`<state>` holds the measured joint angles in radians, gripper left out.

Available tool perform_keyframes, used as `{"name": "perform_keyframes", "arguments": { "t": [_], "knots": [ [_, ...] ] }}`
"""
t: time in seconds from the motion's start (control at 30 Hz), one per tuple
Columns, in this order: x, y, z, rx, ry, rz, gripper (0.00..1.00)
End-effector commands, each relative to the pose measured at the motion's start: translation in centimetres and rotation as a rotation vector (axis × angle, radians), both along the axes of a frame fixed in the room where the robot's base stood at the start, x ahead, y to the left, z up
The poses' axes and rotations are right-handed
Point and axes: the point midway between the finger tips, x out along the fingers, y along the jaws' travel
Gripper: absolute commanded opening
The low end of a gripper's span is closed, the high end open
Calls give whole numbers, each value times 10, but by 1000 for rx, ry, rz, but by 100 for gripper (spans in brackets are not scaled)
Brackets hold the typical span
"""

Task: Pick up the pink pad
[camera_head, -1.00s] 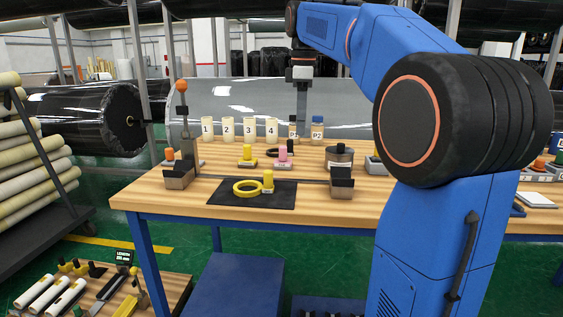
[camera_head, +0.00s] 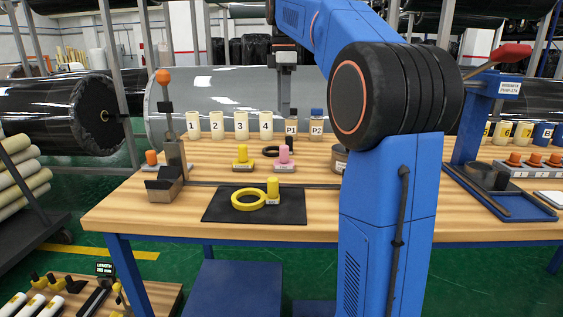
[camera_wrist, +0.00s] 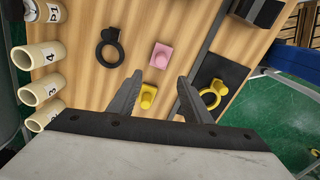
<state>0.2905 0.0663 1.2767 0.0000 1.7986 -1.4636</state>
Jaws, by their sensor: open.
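The pink pad (camera_head: 284,162) stands on the wooden table, a pink block with a raised knob. In the wrist view the pink pad (camera_wrist: 160,56) lies beyond my fingertips, clear of them. My gripper (camera_wrist: 160,82) is open and empty, its two dark fingers spread. A yellow pad (camera_wrist: 148,97) lies between the fingers as seen in the wrist view, nearer than the pink one.
A black ring (camera_wrist: 108,50) lies beside the pink pad. Numbered cream cylinders (camera_head: 217,125) stand along the back. A blue-framed stand (camera_head: 490,120) rises at right.

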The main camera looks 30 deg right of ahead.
Motion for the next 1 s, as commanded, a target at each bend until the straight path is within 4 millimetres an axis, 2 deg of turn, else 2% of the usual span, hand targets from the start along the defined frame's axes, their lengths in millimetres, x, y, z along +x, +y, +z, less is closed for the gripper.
{"name": "perform_keyframes", "arguments": {
  "t": [0.4,0.53,0.77,1.0],
  "knots": [
    [-1,0,-75,1,3,0,45],
    [0,0,-90,1,2,0,45],
    [-1,0,-103,0,1,0,45],
    [-2,1,-134,1,2,0,45]
  ]
}}
